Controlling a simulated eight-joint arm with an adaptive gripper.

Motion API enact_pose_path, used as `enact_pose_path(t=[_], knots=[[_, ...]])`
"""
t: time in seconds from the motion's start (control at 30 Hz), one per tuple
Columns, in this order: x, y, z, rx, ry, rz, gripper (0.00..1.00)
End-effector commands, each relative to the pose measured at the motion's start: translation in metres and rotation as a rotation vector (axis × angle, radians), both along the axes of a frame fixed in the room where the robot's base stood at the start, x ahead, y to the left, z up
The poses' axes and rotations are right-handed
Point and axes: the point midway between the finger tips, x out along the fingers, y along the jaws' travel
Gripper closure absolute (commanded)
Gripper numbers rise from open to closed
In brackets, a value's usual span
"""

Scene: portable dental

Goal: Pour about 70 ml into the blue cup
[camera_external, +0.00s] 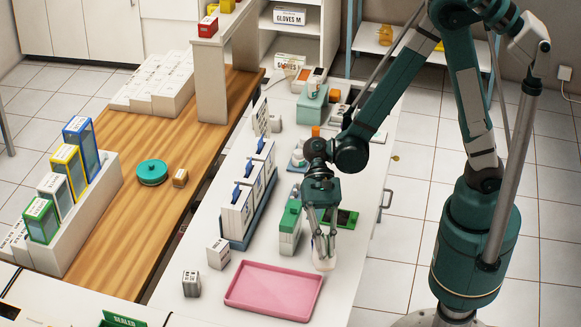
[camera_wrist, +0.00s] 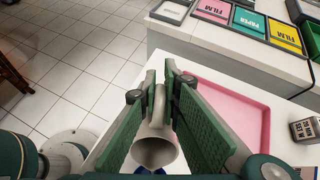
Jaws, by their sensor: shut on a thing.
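My gripper (camera_external: 321,232) hangs over the white worktop, behind the pink tray in the outside view. Its fingers are closed on a pale grey-beige jug (camera_external: 323,258). In the wrist view the narrow handle part of the jug (camera_wrist: 155,145) sits between the green finger pads, and its pointed lip faces the bottom of the picture. In the outside view the jug is low, close to the worktop; I cannot tell whether it touches. I cannot see its contents. A small blue patch (camera_wrist: 146,172) shows just below the jug in the wrist view, mostly hidden; I cannot tell whether it is the blue cup.
The pink tray (camera_external: 240,291) lies in front of the jug. A green-and-white box (camera_external: 289,231) stands left of my gripper, and a green flat item (camera_external: 345,217) lies behind. White dispensers (camera_external: 237,214) and small boxes (camera_external: 218,253) stand further left.

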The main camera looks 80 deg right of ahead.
Motion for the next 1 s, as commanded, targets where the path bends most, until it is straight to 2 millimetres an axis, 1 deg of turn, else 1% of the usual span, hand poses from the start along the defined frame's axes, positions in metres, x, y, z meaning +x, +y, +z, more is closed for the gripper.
enact_pose_path(t=[1.0], knots=[[0.0011,-0.0050,0.0052,0.053,0.018,0.000,1.00]])
